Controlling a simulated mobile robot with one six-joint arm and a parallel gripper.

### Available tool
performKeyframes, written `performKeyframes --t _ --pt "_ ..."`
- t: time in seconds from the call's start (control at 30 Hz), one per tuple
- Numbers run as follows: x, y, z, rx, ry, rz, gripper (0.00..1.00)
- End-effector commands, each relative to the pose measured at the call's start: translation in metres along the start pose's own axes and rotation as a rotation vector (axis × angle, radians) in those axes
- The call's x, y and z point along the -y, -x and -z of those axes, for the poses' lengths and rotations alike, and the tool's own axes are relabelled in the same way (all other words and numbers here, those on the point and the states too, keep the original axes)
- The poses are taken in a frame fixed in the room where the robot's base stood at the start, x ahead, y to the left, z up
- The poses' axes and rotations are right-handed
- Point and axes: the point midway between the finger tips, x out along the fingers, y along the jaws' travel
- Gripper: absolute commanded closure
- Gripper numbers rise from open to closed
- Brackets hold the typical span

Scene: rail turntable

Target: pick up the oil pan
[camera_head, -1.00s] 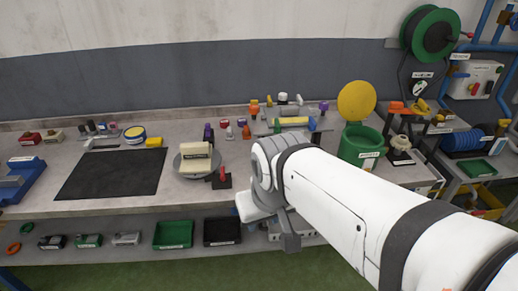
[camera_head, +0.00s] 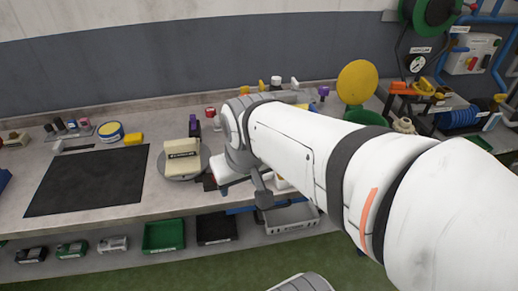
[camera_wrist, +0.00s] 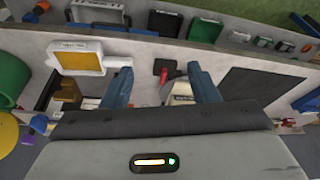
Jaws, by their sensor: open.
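I cannot tell for sure which thing is the oil pan, as the labels are too small to read. A grey open tray (camera_head: 292,216) on the lower shelf is one pan-like thing; it also shows in the wrist view (camera_wrist: 97,12). A black tray (camera_head: 216,229) and a green tray (camera_head: 164,235) stand left of it in the head view. My gripper (camera_wrist: 160,72) is open and empty, its two blue fingers apart above the bench.
A cream block (camera_head: 182,154) sits on a round grey plate beside a black mat (camera_head: 88,180). A white-framed box with a yellow face (camera_wrist: 80,62) lies near the bench edge in the wrist view. A yellow disc (camera_head: 356,82) stands behind my arm. Green floor lies in front.

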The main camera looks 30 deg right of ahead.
Motion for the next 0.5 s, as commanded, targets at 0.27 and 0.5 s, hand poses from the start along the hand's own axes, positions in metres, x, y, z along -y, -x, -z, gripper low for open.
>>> performKeyframes --t 0.27,0.5 --pt "-0.07 -0.115 0.06 -0.034 -0.093 -0.022 0.23" --pt "-0.126 -0.185 0.091 -0.069 -0.159 -0.054 0.03"
